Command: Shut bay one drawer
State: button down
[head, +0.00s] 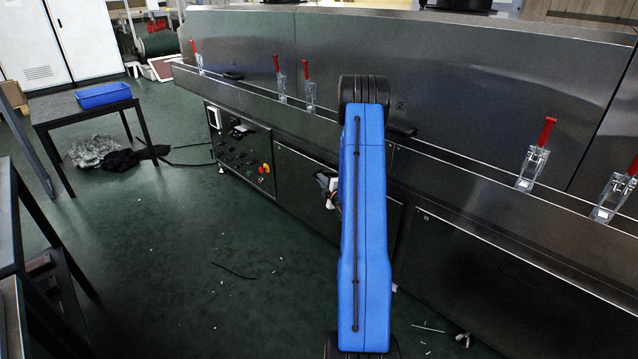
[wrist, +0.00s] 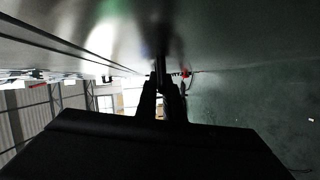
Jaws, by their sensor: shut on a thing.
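The tunnel dryer's long steel body (head: 450,65) runs across the head view. Bay one's drawer cannot be told for sure there; no lower panel clearly stands out from the front. In the head view my blue arm covers the middle of the dryer, and my gripper is mostly hidden behind it. In the wrist view the two dark fingers of my gripper (wrist: 161,88) are close together on a narrow, dim piece, probably a handle (wrist: 161,66). They are right by a shiny steel face (wrist: 70,22). The grip's details are too dark to tell.
Red-handled clamps (head: 535,155) line the dryer's ledge. A control panel (head: 240,150) is at the lower left front. A dark table (head: 70,105) with a blue tray (head: 103,95) stands at left. The green floor (head: 190,250) between is mostly clear, with small scraps.

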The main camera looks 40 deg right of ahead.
jog(key=d, duration=0.2)
jog(key=shift+d, duration=0.3)
jog(key=c, duration=1.9)
grip_release()
jog(key=shift+d, duration=0.1)
jog(key=v, duration=1.7)
jog(key=shift+a, duration=0.2)
jog(key=shift+s+f, duration=0.1)
jog(key=shift+s, duration=0.05)
